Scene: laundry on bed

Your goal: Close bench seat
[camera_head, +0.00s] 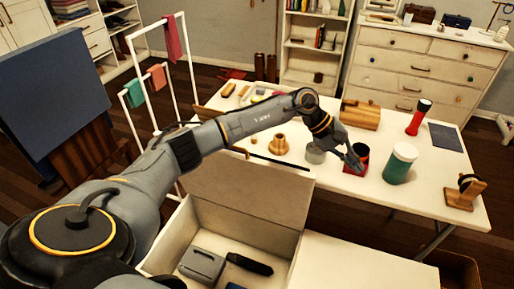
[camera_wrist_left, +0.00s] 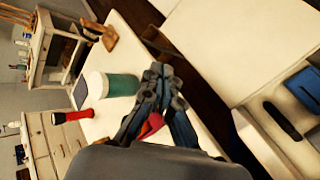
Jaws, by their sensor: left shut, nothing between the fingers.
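The white bench seat (camera_head: 173,234) is at the bottom of the head view. Its left lid (camera_head: 250,197) stands raised at the back edge, leaving the compartment open. A grey case (camera_head: 202,265) and a dark long item (camera_head: 250,264) lie inside. The right section of the bench top (camera_head: 355,268) is flat. The compartment's dark item (camera_wrist_left: 282,120) and a blue item (camera_wrist_left: 303,87) also show in the left wrist view. My left gripper (camera_head: 358,165) is shut and empty, beyond the lid and over the table by a red box. It also shows in the left wrist view (camera_wrist_left: 158,72). My right gripper is out of view.
The white table (camera_head: 420,213) behind the bench holds a green-and-white canister (camera_head: 400,164), a red flashlight (camera_head: 419,117), a wooden stand (camera_head: 464,193) and a wooden box (camera_head: 360,115). A white drying rack (camera_head: 135,75) stands at left. A dresser (camera_head: 420,62) is behind.

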